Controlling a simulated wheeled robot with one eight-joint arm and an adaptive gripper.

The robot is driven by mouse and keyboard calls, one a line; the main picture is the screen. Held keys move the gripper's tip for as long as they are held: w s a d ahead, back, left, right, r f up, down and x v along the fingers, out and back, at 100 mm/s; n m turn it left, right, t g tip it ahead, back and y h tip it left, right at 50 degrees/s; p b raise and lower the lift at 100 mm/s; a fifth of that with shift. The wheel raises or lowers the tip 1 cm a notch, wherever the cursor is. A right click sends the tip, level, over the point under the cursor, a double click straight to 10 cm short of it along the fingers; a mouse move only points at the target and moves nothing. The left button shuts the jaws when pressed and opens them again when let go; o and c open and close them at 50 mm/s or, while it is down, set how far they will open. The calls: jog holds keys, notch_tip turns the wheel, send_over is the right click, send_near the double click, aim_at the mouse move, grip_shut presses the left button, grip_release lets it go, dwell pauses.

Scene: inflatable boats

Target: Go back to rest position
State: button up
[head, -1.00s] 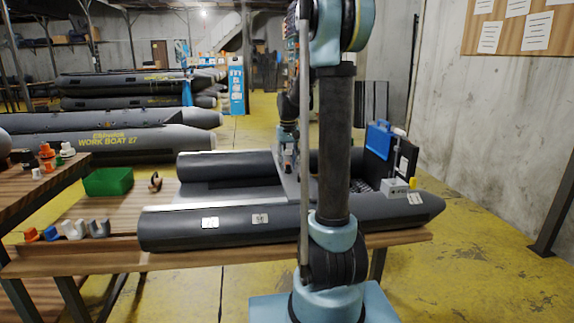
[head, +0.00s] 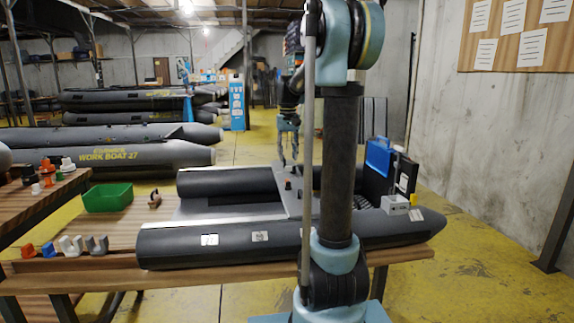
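My gripper (head: 287,145) is above the grey inflatable boat (head: 230,243), partly beside my own arm column in the head view. It hangs fingers down over the boat's middle, clear of the near tube. Two fingers seem to show with a gap between them, and I see nothing held. The boat lies on a wooden table (head: 90,285). A grey board with small dark knobs (head: 289,186) crosses the boat below the gripper. My arm hides part of the boat's right half.
A green bin (head: 108,197), a brown ring-like part (head: 155,199) and several coloured clips (head: 70,246) lie on the table's left. A blue case (head: 378,157) and a grey box (head: 395,204) sit at the boat's right. Yellow floor is open at the right.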

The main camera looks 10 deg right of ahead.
jog(key=shift+r, duration=0.4)
jog(key=shift+s, duration=0.1)
jog(key=s+d+f+t, duration=0.1)
jog(key=s+f, duration=0.2)
jog(key=s, duration=0.6)
jog(key=s+f, duration=0.2)
jog(key=s, duration=0.8)
jog(key=s+f+t, duration=0.1)
jog(key=s+f, duration=1.4)
jog(key=s, duration=0.2)
jog(key=shift+d+f, duration=0.2)
jog(key=shift+f, duration=0.1)
jog(key=shift+w+f, duration=0.2)
jog(key=shift+w, duration=0.3)
